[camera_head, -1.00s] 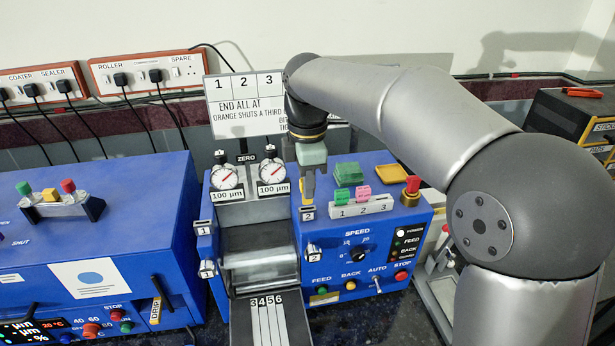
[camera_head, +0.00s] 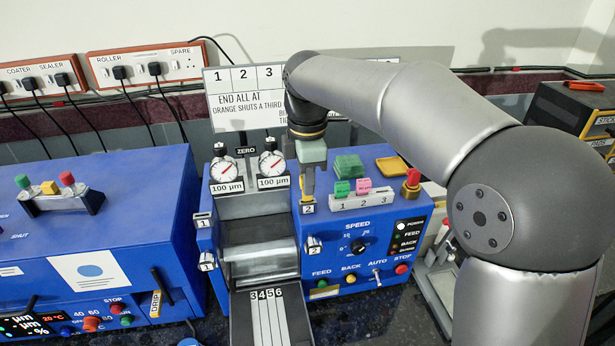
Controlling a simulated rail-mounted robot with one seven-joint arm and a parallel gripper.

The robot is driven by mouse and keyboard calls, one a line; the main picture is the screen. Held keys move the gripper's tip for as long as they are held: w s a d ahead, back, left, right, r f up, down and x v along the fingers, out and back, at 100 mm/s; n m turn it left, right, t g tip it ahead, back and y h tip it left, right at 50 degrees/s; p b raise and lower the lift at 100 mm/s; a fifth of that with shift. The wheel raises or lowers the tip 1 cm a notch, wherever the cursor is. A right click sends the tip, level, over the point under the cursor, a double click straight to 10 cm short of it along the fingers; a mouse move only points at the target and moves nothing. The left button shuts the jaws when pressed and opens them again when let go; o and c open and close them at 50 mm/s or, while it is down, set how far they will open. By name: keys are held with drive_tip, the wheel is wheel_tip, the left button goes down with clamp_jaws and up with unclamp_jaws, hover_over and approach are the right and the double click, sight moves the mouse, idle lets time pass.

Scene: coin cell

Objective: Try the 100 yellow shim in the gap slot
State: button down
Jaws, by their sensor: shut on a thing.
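My gripper (camera_head: 307,190) points down over the top right of the blue roller machine (camera_head: 215,280). It is shut on the yellow shim (camera_head: 302,186), a thin upright strip at its fingertips. The shim's lower end is just above or at the white label 2 (camera_head: 307,209) on the machine's top edge. The gap slot's mouth is too small and covered to make out, so I cannot tell whether the shim is inside it. A matching label 1 (camera_head: 203,220) marks the left side.
A rack (camera_head: 362,201) numbered 1 to 3 holds green and pink pieces, close right of my gripper. A green block (camera_head: 348,165), a yellow tray (camera_head: 393,166) and a red-topped knob (camera_head: 412,179) stand around it. Two dial gauges (camera_head: 226,170) stand to the left.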

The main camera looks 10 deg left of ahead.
drive_tip(key=shift+f+b, duration=0.8)
drive_tip(key=shift+f, duration=0.65)
idle(0.5)
drive_tip(key=c, duration=1.3)
unclamp_jaws()
wheel_tip(320, 180, up, 17)
drive_tip(key=s+d+f+m+p, duration=0.1)
drive_tip(key=s+d+f+m, duration=0.3)
drive_tip(key=d+f+m, duration=0.45)
drive_tip(key=s+d+f+m, duration=0.5)
drive_tip(key=d+m, duration=0.1)
drive_tip(key=d, duration=0.6)
drive_tip(key=s+d+f+m, duration=0.2)
drive_tip(key=s+f+m, duration=0.1)
drive_tip(key=s+f, duration=0.1)
drive_tip(key=s+d+f+m, duration=0.3)
drive_tip(key=s+f, duration=0.1)
drive_tip(key=s+d+f+m+t, duration=0.1)
drive_tip(key=s+d+f+m, duration=0.2)
drive_tip(key=s+f, duration=0.1)
drive_tip(key=shift+d, duration=0.15)
